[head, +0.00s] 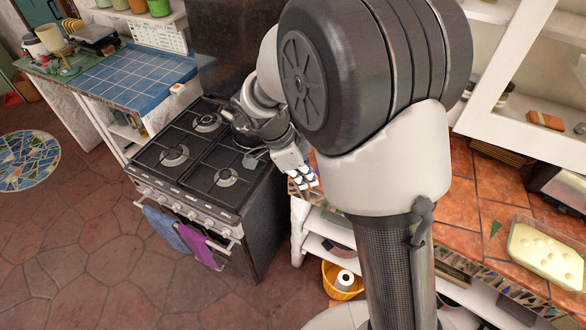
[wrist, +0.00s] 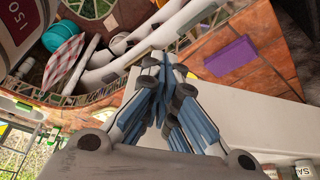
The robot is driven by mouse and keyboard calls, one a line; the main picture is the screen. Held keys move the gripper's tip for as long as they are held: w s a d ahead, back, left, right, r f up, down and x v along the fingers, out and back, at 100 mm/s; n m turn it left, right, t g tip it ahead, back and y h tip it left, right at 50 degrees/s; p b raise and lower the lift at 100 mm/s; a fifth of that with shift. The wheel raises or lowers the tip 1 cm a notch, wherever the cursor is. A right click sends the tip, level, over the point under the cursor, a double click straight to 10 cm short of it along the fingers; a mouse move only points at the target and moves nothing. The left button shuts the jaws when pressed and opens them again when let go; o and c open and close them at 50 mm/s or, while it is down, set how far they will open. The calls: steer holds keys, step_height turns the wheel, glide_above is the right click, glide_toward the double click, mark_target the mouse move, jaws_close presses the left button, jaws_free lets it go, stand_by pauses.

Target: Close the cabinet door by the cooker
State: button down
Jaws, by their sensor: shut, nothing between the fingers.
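A white-framed wall cabinet (head: 530,150) stands at the upper right of the head view, with a few items inside. My arm covers the space between it and the cooker (head: 200,150), so I cannot tell which part is the door or how far it is open. My gripper (head: 304,178) is shut and empty, beside the cooker's right side in the head view. In the wrist view my gripper (wrist: 158,75) has its fingers together. A pale flat panel (wrist: 260,120) lies behind and right of the fingers; I cannot tell if it is the door or if they touch.
An orange-tiled counter (head: 470,200) runs along the right, with a tub of cheese (head: 545,250) on it. A yellow basket (head: 343,282) with a paper roll stands below. A purple item (wrist: 231,56) lies on tiles in the wrist view.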

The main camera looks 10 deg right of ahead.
steer(key=shift+s+d, duration=0.15)
steer(key=shift+d, duration=1)
steer(key=shift+d, duration=0.15)
